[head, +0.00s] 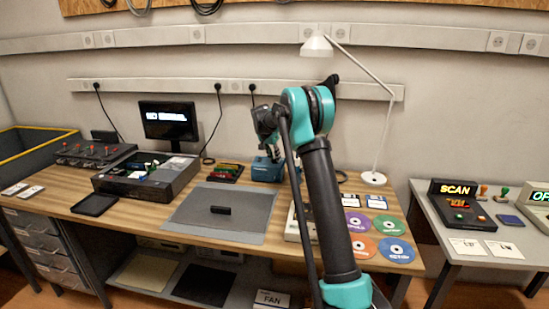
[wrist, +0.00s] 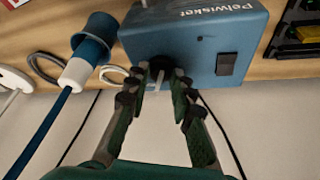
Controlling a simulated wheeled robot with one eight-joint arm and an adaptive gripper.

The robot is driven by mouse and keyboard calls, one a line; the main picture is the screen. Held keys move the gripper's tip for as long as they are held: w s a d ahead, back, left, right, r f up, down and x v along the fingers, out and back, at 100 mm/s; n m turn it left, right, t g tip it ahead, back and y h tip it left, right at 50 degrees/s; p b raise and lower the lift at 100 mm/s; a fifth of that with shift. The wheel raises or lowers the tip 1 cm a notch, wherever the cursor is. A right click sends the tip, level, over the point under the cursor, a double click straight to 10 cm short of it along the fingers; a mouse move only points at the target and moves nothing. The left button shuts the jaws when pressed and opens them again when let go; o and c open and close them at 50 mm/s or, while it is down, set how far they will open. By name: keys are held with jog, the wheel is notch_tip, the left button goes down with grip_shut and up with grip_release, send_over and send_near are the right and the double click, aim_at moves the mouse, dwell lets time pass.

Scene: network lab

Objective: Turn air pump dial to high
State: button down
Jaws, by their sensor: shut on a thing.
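The air pump (wrist: 195,45) is a blue box with the white name "Pelwisket", upside down in the wrist view, and a black switch (wrist: 226,64). Its dial (wrist: 158,64) is a small black knob on the face towards me. My gripper (wrist: 157,82) is shut on the dial, one dark green finger on each side. A pale line shows between the fingertips; I cannot read the dial's setting. In the head view the pump (head: 266,169) stands at the back of the wooden bench, and my arm hides part of the gripper and the dial.
A blue plug (wrist: 96,40) with a white collar and cable lies beside the pump in the wrist view. A tray of coloured parts (head: 226,172) stands left of the pump. A grey mat (head: 200,222) with a small black block lies in front. Coloured discs (head: 397,250) lie at right.

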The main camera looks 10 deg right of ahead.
jog(key=shift+w+a+m+g+h, duration=0.1)
jog(key=shift+m+g+h, duration=0.3)
jog(key=shift+m, duration=1.2)
jog(key=c, duration=1.3)
grip_release()
jog(key=v, duration=1.2)
jog(key=shift+w, duration=0.1)
